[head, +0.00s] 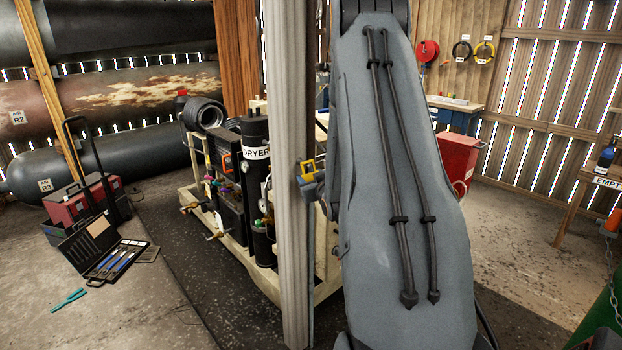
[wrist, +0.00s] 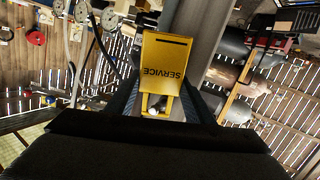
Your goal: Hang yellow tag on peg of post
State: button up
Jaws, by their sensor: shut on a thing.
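The yellow tag (wrist: 164,62), lettered SERVICE and upside down in the wrist view, is held between the fingers of my gripper (wrist: 160,103). Its narrower framed end points toward the gripper, and its broad plate reaches out past the fingertips. The post (wrist: 198,32) runs behind the tag in the wrist view. I cannot tell whether tag and post touch. I cannot make out the peg in either view.
My arm covers much of the head view's right centre. Behind the post stands a cream-framed skid with a black DRYER cylinder (head: 256,190). An open tool case (head: 103,255) and teal pliers (head: 69,299) lie at left. A red cabinet (head: 458,160) stands right, near open floor.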

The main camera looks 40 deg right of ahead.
jog(key=o, duration=1.1)
jog(key=shift+o, duration=0.2)
jog(key=b+v, duration=0.2)
jog(key=v, duration=0.6)
jog(key=shift+w, duration=0.1)
